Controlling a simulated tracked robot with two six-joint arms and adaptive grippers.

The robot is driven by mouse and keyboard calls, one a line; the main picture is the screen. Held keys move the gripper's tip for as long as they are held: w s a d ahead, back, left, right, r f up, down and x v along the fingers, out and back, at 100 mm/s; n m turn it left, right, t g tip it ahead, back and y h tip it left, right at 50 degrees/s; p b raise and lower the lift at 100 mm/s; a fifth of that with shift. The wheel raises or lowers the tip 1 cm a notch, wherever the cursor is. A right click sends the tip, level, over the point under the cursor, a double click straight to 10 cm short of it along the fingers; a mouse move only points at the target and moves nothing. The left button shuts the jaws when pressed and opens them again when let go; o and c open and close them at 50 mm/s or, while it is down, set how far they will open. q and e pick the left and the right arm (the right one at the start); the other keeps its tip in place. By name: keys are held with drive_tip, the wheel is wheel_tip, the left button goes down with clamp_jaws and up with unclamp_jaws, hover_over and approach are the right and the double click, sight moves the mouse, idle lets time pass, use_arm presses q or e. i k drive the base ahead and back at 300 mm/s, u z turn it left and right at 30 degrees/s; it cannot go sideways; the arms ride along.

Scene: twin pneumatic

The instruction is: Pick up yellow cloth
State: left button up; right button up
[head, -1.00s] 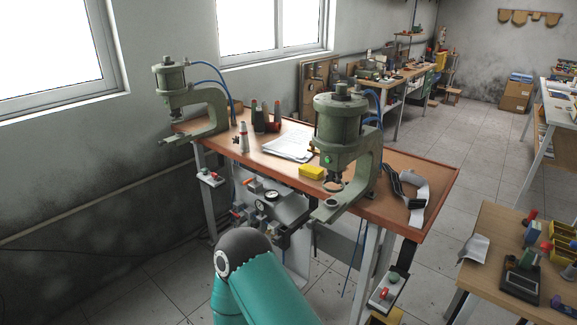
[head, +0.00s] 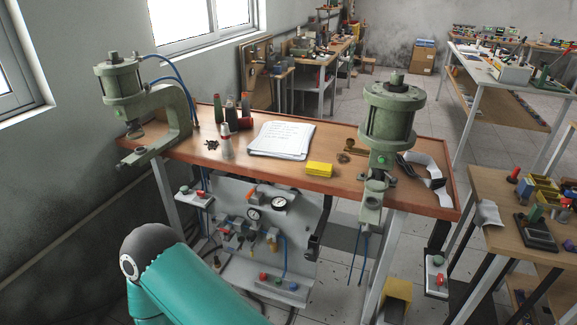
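A small yellow block-shaped thing, which may be the folded yellow cloth (head: 319,170), lies on the wooden workbench (head: 225,160) near its front edge. It sits between the white papers (head: 281,140) and the right green press. Nothing touches it from above. A teal arm link of mine with a dark cap shows at the bottom left, well short of the bench. Neither of my grippers is in the head view.
Green pneumatic presses stand at the bench's left (head: 160,115) and right (head: 388,125). Bottles (head: 226,142) stand left of the papers. A panel with gauges and hoses (head: 265,215) is below the bench. A side table (head: 500,190) stands at the right.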

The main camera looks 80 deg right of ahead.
sight(326, 169)
drive_tip(key=u, duration=0.1)
drive_tip(key=i, duration=1.4)
drive_tip(key=z, duration=3.2)
drive_tip(key=i, duration=1.05)
drive_tip(key=u, duration=0.35)
